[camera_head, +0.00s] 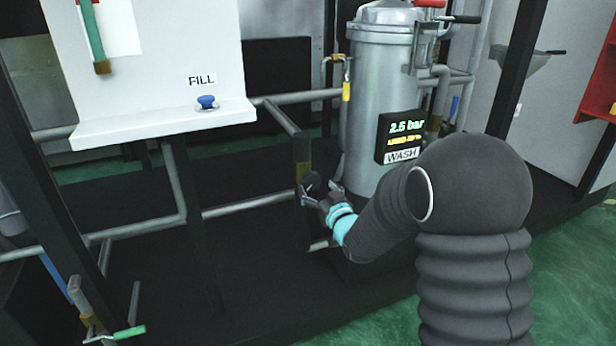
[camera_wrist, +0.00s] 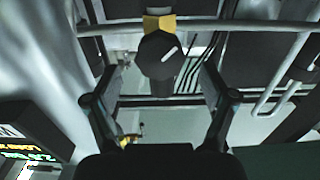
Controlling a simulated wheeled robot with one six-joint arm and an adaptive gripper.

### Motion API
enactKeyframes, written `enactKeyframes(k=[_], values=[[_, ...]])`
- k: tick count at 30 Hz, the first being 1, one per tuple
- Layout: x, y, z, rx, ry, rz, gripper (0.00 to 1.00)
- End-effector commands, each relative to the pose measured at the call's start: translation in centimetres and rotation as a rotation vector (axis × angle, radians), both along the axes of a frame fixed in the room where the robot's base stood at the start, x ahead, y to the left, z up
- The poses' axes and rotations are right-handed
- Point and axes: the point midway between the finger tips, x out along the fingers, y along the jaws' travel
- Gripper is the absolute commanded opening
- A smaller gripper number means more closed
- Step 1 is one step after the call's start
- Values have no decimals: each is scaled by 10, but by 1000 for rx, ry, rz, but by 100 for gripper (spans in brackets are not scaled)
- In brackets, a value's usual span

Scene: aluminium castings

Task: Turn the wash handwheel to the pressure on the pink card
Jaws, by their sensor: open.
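The wash handwheel is a dark round knob with a white mark (camera_wrist: 161,54), on a brass-coloured fitting on a pipe. In the head view the handwheel (camera_head: 313,181) is small and partly hidden by my gripper (camera_head: 320,192). In the wrist view my gripper (camera_wrist: 161,78) is open, with one finger on each side of the handwheel; I cannot tell whether they touch it. The WASH display (camera_head: 401,132) reads 2.5 bar in green, with a yellow line below too small to read. It shows partly in the wrist view (camera_wrist: 28,140). I see no pink card.
A grey tank (camera_head: 380,90) stands behind the display. A white panel with a shelf (camera_head: 165,121) carries a blue FILL knob (camera_head: 206,102). Pipes and dark posts run around the handwheel. A green-handled valve (camera_head: 128,332) is at lower left. Green floor is open at right.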

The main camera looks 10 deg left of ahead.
Motion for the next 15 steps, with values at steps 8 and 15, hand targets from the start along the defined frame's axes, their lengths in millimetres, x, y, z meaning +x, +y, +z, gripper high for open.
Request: enactKeyframes(k=[8, 15], values=[[41, 24, 0, 0, 0, -1, 83], [57, 34, 0, -1, 1, 0, 83]])
